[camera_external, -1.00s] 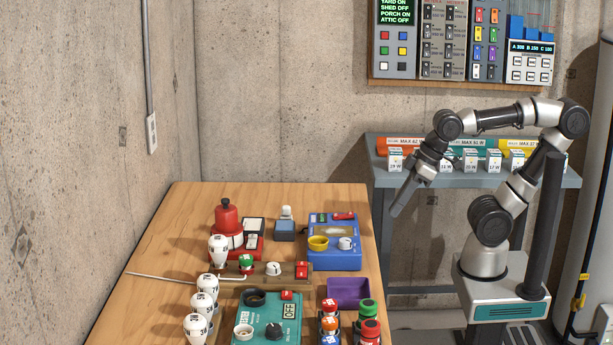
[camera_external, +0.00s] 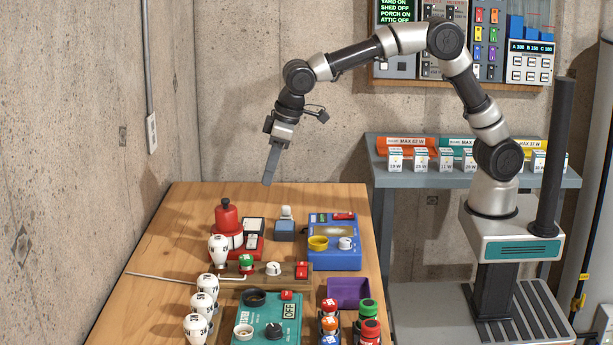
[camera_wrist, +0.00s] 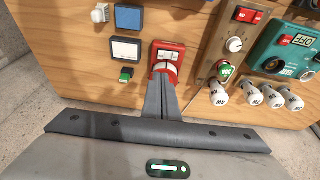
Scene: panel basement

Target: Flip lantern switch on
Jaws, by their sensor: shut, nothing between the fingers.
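The red lantern (camera_external: 228,222) stands upright at the back left of the wooden table, with a black knob on top, a white band and a red base. In the wrist view the lantern (camera_wrist: 170,56) shows from above, partly hidden behind my fingers. I cannot make out which way its switch is set. My gripper (camera_external: 267,181) is shut and empty, pointing down above the table's back part, right of the lantern and apart from it. Its closed fingers also show in the wrist view (camera_wrist: 160,80).
A white-faced panel (camera_external: 255,225) and a small blue box (camera_external: 284,229) stand right of the lantern. A larger blue box (camera_external: 335,256) is farther right.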

